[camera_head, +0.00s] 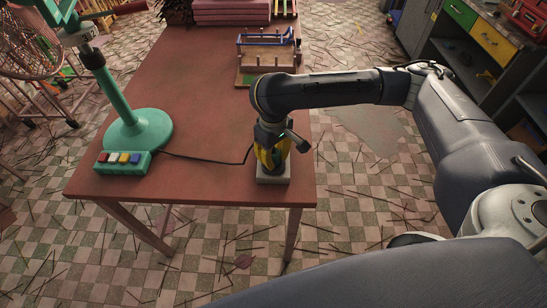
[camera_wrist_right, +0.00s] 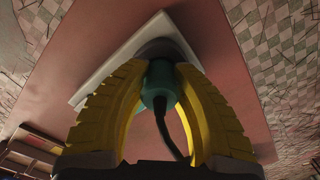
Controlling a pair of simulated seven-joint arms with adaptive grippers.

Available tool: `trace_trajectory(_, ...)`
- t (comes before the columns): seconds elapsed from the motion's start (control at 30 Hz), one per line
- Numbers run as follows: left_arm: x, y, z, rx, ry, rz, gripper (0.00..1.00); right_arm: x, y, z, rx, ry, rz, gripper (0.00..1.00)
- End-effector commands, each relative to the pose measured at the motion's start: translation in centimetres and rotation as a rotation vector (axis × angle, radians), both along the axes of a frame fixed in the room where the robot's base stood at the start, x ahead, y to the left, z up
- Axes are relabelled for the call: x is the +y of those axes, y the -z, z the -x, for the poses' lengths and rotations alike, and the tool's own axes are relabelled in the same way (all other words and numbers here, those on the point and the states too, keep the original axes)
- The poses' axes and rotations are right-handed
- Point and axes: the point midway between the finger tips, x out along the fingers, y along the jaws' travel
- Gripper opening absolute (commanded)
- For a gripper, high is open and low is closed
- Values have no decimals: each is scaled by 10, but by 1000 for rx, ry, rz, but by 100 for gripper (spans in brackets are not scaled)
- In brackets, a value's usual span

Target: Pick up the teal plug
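The teal plug (camera_wrist_right: 160,86) shows in the right wrist view, with a dark cord running from its rear end. It stands at a pale grey block (camera_head: 273,178) near the table's front right corner; this block also shows in the right wrist view (camera_wrist_right: 97,87). Whether its prongs sit in the block is hidden. My right gripper (camera_head: 270,166) points down over the block. Its yellow fingers (camera_wrist_right: 162,66) lie on both sides of the plug and appear to touch it near their tips. My left gripper is not in view.
A teal fan stand (camera_head: 139,131) and a teal button box (camera_head: 123,163) stand at the table's left. A black cord (camera_head: 205,161) runs from the box to my right gripper. A wooden rack (camera_head: 267,55) and pink stacked boards (camera_head: 231,10) are farther back. The middle of the red table (camera_head: 190,90) is clear.

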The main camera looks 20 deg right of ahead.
Motion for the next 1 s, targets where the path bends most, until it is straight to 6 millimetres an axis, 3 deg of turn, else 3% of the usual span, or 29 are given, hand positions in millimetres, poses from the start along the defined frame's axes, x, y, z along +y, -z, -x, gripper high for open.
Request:
trace_trajectory(0.13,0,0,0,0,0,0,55,0,0,0,0,0,0,0)
trace_trajectory(0.63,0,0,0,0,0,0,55,0,-6,0,-1,0,0,0)
trace_trajectory(0.87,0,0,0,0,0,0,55,0,-29,-1,-4,-1,0,0)
trace_trajectory(1.0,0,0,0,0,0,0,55,0,-52,-2,-5,-2,0,0)
